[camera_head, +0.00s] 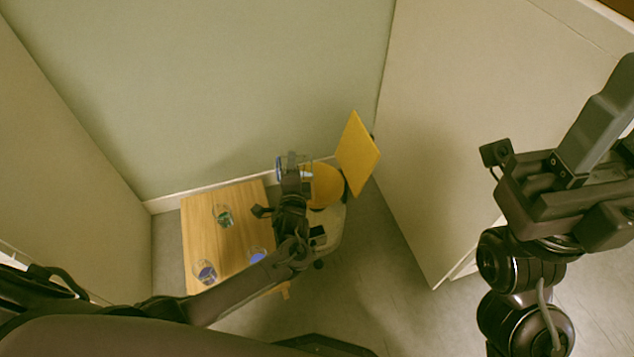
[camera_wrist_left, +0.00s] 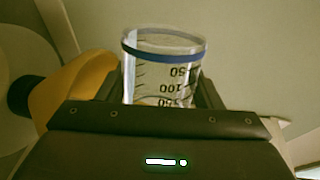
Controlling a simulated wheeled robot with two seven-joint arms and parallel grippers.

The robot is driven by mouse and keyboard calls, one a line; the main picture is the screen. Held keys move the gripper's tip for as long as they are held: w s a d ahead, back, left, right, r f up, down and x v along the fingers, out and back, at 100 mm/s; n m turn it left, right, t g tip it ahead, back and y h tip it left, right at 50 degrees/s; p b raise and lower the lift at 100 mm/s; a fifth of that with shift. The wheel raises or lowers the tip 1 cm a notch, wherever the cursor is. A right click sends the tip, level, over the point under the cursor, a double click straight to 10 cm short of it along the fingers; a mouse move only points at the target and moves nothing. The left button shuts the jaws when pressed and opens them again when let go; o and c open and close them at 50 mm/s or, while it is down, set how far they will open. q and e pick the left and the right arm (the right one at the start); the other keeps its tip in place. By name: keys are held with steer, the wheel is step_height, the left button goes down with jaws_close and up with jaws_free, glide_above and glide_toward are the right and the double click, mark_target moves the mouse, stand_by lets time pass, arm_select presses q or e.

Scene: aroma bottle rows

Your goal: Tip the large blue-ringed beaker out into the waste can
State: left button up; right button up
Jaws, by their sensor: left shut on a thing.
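My left gripper (camera_head: 292,172) is shut on the blue-ringed beaker (camera_head: 281,168), at the far right edge of the table. In the left wrist view the clear beaker (camera_wrist_left: 163,65) stands between the fingers of the left gripper (camera_wrist_left: 162,92), with its blue ring near the top of the picture and its numbers upside down. No coloured liquid shows in it; its exact tilt is unclear. The waste can (camera_head: 337,226) appears as a pale body with a yellow round part and a raised yellow panel (camera_head: 357,154), just right of the beaker. My right gripper (camera_head: 600,125) is raised, away from everything.
The wooden table (camera_head: 198,226) carries a beaker with green contents (camera_head: 223,216) and two with blue contents, at the front left (camera_head: 205,272) and front right (camera_head: 257,256). Walls enclose the back and sides. Bare floor lies right of the can.

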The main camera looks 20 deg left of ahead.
arm_select(q)
steer(key=shift+r, duration=0.1)
steer(key=shift+w+d+r+m+p, duration=0.1)
steer(key=shift+d+r+m+p, duration=0.05)
steer(key=shift+m+p, duration=0.4)
steer(key=shift+d+m+p, duration=0.15)
steer(key=shift+m+p, duration=0.1)
steer(key=shift+p, duration=0.05)
steer(key=shift+d+m+y, duration=0.15)
steer(key=shift+m+y, duration=0.15)
steer(key=shift+m, duration=0.1)
steer(key=shift+w, duration=0.1)
stand_by(0.5)
steer(key=shift+d+f+m+p, duration=0.25)
steer(key=shift+f+m+p, duration=0.05)
steer(key=shift+m, duration=0.3)
